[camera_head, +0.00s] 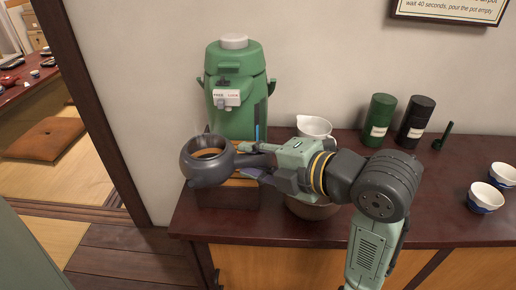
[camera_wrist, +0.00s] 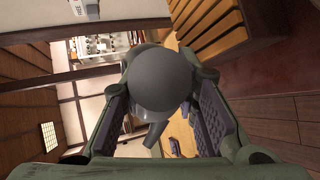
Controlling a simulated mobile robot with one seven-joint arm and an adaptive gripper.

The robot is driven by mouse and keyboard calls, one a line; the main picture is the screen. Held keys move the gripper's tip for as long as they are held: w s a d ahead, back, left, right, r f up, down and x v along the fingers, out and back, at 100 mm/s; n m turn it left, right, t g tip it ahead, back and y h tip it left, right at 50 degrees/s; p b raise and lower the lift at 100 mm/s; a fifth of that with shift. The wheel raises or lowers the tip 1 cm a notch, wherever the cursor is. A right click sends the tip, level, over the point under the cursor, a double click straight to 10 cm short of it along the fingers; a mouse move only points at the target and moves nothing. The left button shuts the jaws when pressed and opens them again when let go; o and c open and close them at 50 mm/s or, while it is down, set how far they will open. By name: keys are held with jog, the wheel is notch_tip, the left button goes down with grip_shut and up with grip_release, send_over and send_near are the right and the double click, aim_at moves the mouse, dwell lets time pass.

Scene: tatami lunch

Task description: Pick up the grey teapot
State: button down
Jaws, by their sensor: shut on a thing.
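The grey teapot (camera_head: 205,172) is round and dark, with an open top and a brownish inside. It sits left of my gripper (camera_head: 247,160), in front of the green dispenser, and looks raised over the counter's left end. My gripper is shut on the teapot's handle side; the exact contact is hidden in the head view. In the wrist view the teapot (camera_wrist: 160,78) is a smooth grey shape between the two finger pads, with a stubby part pointing down.
The green dispenser (camera_head: 235,85) stands against the wall, behind a wooden slatted stand (camera_head: 228,200). A white pitcher (camera_head: 314,126) and a partly hidden bowl (camera_head: 312,208) are near my arm. Green (camera_head: 379,120) and black (camera_head: 415,122) canisters and white-blue cups (camera_head: 485,197) stand right.

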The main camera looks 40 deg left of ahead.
aim_at(229, 172)
jog(key=shift+s+d+f+b, duration=0.2)
jog(key=shift+s+b, duration=0.1)
jog(key=shift+b, duration=0.55)
jog(key=shift+s+d+b, duration=0.15)
jog(key=shift+s+b, duration=0.25)
jog(key=shift+b, duration=0.6)
jog(key=shift+s+d+r+b, duration=0.15)
jog(key=shift+s+d+b, duration=0.1)
jog(key=shift+s+b, duration=0.35)
jog(key=shift+s+d+r+b, duration=0.15)
jog(key=shift+s+d+b, duration=0.1)
jog(key=shift+s+b, duration=0.4)
jog(key=shift+s+d+r+b, duration=0.15)
jog(key=shift+s+d+b, duration=0.1)
jog(key=shift+s+b, duration=0.35)
